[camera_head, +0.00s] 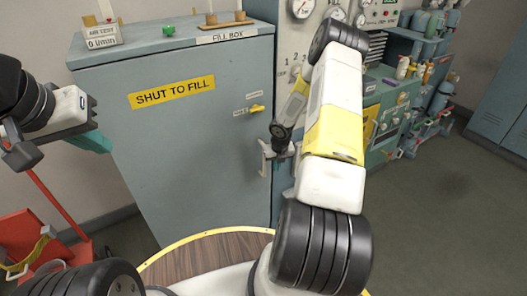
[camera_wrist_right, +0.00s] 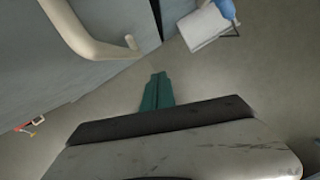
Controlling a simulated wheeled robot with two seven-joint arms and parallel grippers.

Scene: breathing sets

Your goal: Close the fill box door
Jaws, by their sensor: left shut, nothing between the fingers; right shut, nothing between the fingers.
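The fill box (camera_head: 180,130) is a grey-blue cabinet with a yellow "SHUT TO FILL" label on its door. The door looks about flush in the head view; I cannot tell if it is fully shut. The handle also shows in the right wrist view (camera_wrist_right: 88,36). My left gripper (camera_head: 98,142) is shut and empty, left of the door.
A gauge panel (camera_head: 300,45) and a bench with cylinders (camera_head: 420,85) stand to the right. Blue lockers (camera_head: 500,100) are at far right. A round wooden-topped table (camera_head: 205,255) is in front. Floor is open at right.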

